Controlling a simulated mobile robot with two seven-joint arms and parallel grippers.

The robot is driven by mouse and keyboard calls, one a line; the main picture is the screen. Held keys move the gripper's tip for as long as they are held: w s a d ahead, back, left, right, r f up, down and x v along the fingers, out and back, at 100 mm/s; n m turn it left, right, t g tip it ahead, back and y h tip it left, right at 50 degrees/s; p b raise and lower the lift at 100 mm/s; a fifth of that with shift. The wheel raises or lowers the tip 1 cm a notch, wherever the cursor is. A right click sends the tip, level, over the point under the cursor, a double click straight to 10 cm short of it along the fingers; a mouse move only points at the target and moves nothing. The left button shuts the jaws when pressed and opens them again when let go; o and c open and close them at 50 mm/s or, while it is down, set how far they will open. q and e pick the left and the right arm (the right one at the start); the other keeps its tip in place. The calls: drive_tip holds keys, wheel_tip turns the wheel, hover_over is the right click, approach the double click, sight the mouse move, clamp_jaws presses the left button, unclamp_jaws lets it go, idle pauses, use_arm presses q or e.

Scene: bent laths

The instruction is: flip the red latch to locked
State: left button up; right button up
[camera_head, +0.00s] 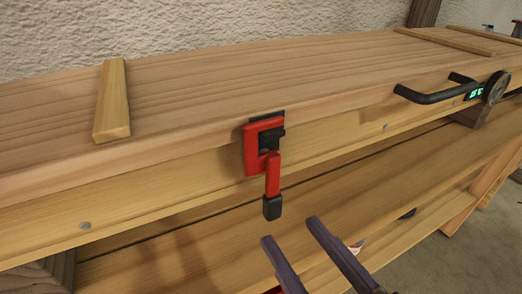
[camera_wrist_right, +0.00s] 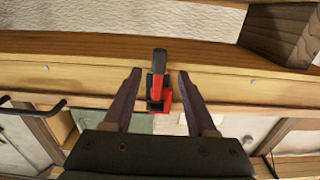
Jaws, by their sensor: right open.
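The red latch (camera_head: 250,148) is on the front edge of the wooden lid, with a black catch at its middle. Its red lever (camera_head: 273,175) hangs down and ends in a black tip (camera_head: 272,208). My right gripper (camera_head: 290,230) is open and empty, just below the lever tip in the head view, apart from it in the picture. In the right wrist view the latch (camera_wrist_right: 165,98) shows between the two open fingers, its dark tip toward the top; I cannot tell the exact depth gap. My left gripper is not in view.
A black bar handle (camera_head: 430,97) and a round dark dial beside a green display (camera_head: 475,92) are on the front edge at the right. A wooden batten (camera_head: 112,100) lies across the lid at the left. A wooden ledge (camera_head: 210,245) runs below the latch.

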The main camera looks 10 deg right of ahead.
drive_tip(key=shift+v, duration=1.95)
